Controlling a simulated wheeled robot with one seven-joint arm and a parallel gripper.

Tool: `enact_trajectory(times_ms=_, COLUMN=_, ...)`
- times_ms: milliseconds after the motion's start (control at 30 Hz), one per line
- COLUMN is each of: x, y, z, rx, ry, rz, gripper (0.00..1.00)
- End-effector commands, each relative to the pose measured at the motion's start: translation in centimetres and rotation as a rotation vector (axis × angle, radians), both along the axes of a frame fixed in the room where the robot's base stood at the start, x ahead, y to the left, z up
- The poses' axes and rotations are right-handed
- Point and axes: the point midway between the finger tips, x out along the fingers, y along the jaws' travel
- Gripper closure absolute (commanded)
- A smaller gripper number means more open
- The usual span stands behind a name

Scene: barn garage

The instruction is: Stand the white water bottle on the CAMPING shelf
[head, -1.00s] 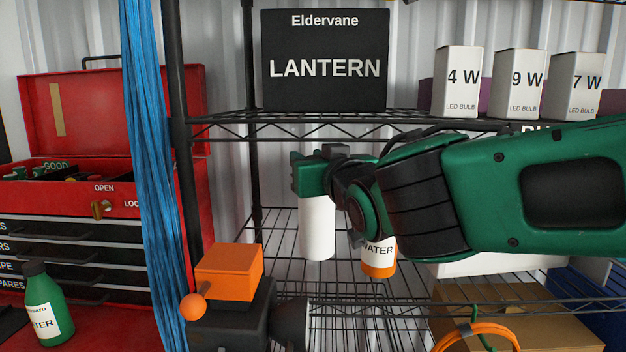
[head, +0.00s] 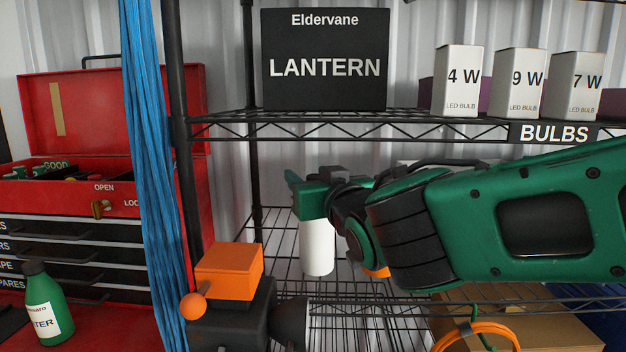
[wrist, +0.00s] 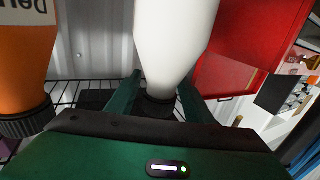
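The white water bottle (head: 317,247) hangs upright beneath my gripper (head: 310,198), over the wire shelf (head: 272,262) below the lantern box. In the wrist view the bottle (wrist: 175,40) has its dark cap end between the two green fingers (wrist: 158,103), which are closed around it. I cannot tell whether its base touches the shelf wires. No CAMPING label can be read in these frames.
An orange water bottle (head: 378,272) is mostly hidden behind my arm; it also shows close by in the wrist view (wrist: 18,70). An orange-topped vise (head: 229,270) stands in front on the left. Blue cords (head: 150,150) hang beside the shelf post. The lantern box (head: 325,60) is above.

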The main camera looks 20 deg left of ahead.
Motion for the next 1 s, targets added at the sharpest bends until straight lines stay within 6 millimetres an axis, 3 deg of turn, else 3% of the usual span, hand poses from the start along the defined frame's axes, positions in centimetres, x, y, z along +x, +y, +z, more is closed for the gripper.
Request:
enact_trajectory(times_ms=267, x=-0.4, y=-0.3, z=0.2, rx=0.000, ry=0.000, rz=0.000, gripper=0.53)
enact_trajectory(times_ms=800, x=-7.8, y=-5.7, z=0.3, rx=0.000, ry=-0.002, rz=0.000, gripper=0.53)
enact_trajectory(times_ms=1000, x=-9.3, y=-6.9, z=0.2, rx=0.001, ry=-0.001, rz=-0.001, gripper=0.53)
